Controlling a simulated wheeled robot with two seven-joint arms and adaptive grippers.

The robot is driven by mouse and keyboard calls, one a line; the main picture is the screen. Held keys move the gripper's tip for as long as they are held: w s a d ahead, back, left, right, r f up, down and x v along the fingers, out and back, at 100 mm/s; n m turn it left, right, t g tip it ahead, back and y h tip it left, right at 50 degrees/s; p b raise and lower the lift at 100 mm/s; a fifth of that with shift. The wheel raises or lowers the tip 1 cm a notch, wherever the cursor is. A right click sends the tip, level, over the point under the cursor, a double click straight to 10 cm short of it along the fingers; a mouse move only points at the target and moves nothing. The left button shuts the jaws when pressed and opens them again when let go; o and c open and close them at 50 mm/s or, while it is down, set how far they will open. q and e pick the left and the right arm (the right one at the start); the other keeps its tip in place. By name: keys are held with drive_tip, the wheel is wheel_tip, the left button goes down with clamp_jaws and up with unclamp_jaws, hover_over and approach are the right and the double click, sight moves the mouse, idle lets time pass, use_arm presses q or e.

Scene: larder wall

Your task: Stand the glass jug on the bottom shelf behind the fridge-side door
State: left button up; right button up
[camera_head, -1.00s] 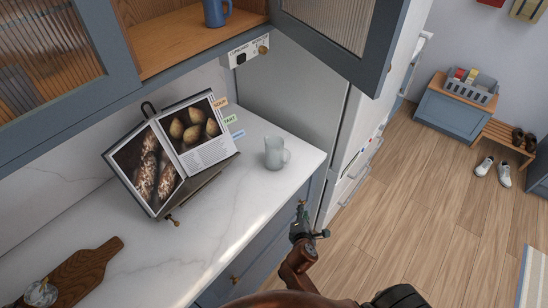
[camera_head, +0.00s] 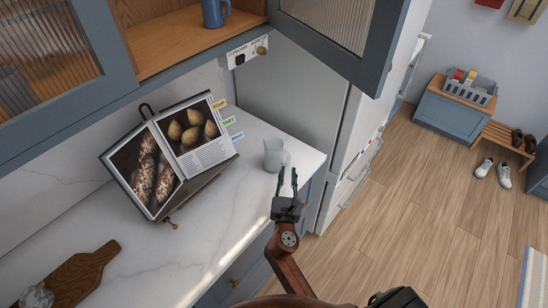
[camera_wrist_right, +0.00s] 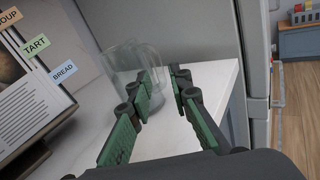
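The glass jug (camera_head: 274,154) stands upright on the white counter near its right end, its handle to the right. It also shows in the right wrist view (camera_wrist_right: 128,62), partly behind a finger. My right gripper (camera_head: 287,178) is open and empty, just in front of the jug and apart from it. In the right wrist view its green-padded fingers (camera_wrist_right: 162,84) point toward the jug. The fridge-side door (camera_head: 335,38) of the wall cupboard stands open, with a wooden bottom shelf (camera_head: 180,52) behind the doors. My left gripper is not in view.
A blue mug (camera_head: 215,13) stands on the cupboard shelf. A cookbook on a stand (camera_head: 170,155) is left of the jug. A cutting board (camera_head: 80,275) lies at the lower left. The fridge (camera_head: 365,130) is right of the counter; the open door overhangs.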

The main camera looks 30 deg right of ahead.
sight(289, 160)
drive_tip(key=x, duration=0.5)
drive_tip(key=shift+w+r, duration=0.2)
drive_tip(key=shift+r, duration=0.2)
clamp_jaws()
drive_tip(key=shift+r, duration=0.1)
